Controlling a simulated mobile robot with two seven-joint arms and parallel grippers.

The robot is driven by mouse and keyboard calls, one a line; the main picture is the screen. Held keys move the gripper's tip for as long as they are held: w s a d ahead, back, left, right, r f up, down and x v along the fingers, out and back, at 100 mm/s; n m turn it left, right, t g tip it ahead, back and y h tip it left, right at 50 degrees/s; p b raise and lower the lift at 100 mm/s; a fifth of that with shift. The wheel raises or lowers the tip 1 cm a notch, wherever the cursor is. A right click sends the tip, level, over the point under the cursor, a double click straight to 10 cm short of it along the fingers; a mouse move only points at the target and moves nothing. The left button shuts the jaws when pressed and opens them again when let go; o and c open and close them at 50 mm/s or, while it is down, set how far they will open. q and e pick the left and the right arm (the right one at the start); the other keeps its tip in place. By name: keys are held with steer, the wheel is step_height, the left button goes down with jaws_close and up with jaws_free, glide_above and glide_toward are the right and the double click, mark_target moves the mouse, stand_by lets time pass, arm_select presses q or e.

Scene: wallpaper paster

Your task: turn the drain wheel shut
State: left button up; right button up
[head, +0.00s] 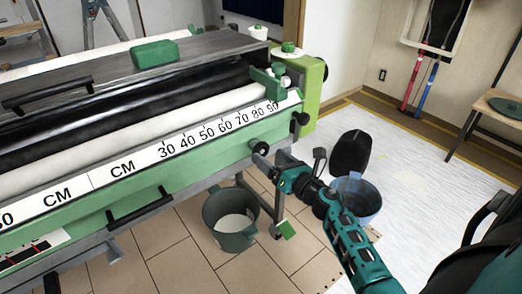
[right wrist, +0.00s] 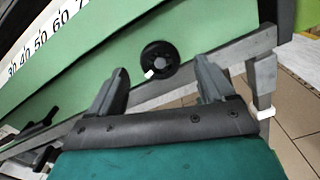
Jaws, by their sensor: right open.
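The drain wheel (right wrist: 160,60) is a small black round wheel with a white handle on the machine's green side panel. In the right wrist view it lies between and beyond my open fingers. In the head view a dark round part (head: 258,146) at the panel's lower edge, just by the fingertips, appears to be this wheel. My right gripper (head: 273,163) is open and empty, pointing at the panel. I cannot tell whether it touches the wheel. My left gripper is not in view.
The green pasting machine (head: 135,170) fills the left, with a grey rail below the panel. A blue bucket (head: 357,194) and a black rounded object (head: 351,153) stand right of my gripper.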

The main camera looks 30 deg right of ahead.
mark_target(263, 151)
steer(key=w, duration=0.4)
steer(key=shift+a, duration=0.2)
steer(key=shift+w, duration=0.6)
steer(key=shift+c, duration=0.2)
steer(key=c, duration=1)
